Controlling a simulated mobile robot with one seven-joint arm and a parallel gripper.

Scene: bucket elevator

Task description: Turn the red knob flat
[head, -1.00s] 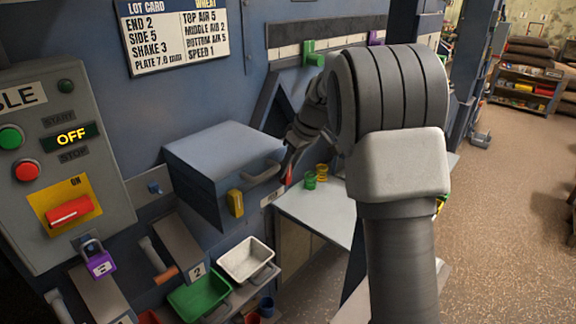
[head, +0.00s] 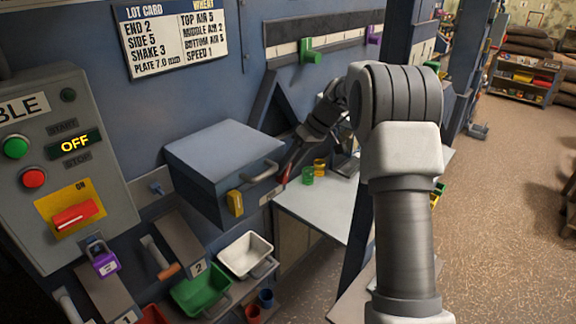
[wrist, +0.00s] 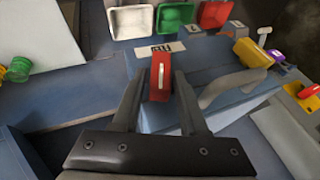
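The red knob (wrist: 160,78) shows in the wrist view, with a white line on its face running nearly up and down the picture. A white label (wrist: 167,50) is just beyond it on the blue-grey housing. My gripper (wrist: 160,84) is open, with one finger on each side of the knob; I cannot tell whether either finger touches it. In the head view, a small red part of the knob (head: 284,175) shows at the right end of the blue-grey box, beside my gripper (head: 288,168), which is small and partly hidden there.
The box's bar handle (head: 260,172) and a yellow knob (head: 234,203) are close by. A pale table (head: 322,208) with green and yellow rings lies to the right. White (head: 245,254) and green (head: 202,290) bins are below. A control panel (head: 60,160) is at left.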

